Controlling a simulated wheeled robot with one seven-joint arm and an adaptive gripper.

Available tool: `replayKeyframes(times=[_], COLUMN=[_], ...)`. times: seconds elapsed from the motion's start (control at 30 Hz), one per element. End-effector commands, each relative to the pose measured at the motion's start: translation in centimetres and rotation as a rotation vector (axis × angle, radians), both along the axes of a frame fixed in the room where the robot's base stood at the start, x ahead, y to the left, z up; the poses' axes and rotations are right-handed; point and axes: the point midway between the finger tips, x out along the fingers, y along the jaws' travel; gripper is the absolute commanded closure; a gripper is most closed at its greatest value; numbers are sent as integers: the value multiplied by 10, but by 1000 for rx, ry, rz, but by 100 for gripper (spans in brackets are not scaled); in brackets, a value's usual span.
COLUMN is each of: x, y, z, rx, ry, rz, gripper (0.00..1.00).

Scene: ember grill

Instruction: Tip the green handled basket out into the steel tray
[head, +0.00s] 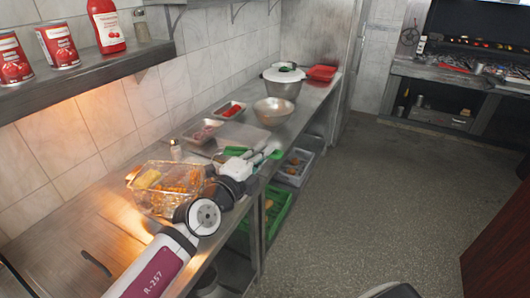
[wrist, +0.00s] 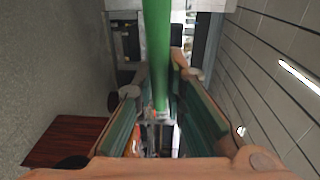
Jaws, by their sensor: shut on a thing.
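My gripper (head: 262,157) is over the counter's front edge, its fingers small in the head view. In the wrist view, the green handle (wrist: 157,60) lies between my gripper's two green-padded fingers (wrist: 158,112), and they are shut on it. A clear or wire-sided basket (head: 150,207) holds yellow and golden-brown food on the counter side of my arm. My arm partly hides it, and I cannot tell whether the green handle joins it. A flat grey steel tray (head: 243,134), seemingly empty, lies just behind my gripper.
Small steel trays with food (head: 203,132), a steel bowl (head: 273,112) and a white-lidded pot (head: 283,82) stand further along the counter. A small shaker (head: 175,152) stands near the wall. A green crate (head: 278,212) sits below.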

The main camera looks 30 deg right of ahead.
Motion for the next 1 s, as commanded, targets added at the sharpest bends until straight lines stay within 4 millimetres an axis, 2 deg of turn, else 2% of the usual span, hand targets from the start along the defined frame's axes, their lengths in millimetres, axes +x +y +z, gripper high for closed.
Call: replayKeyframes(times=[0.2,0.57,1.0], x=[4,25,62], y=[-6,-19,-42], z=[8,14,4], rx=[50,162,341], ry=[55,218,483], rz=[0,1,2], gripper=[100,100,100])
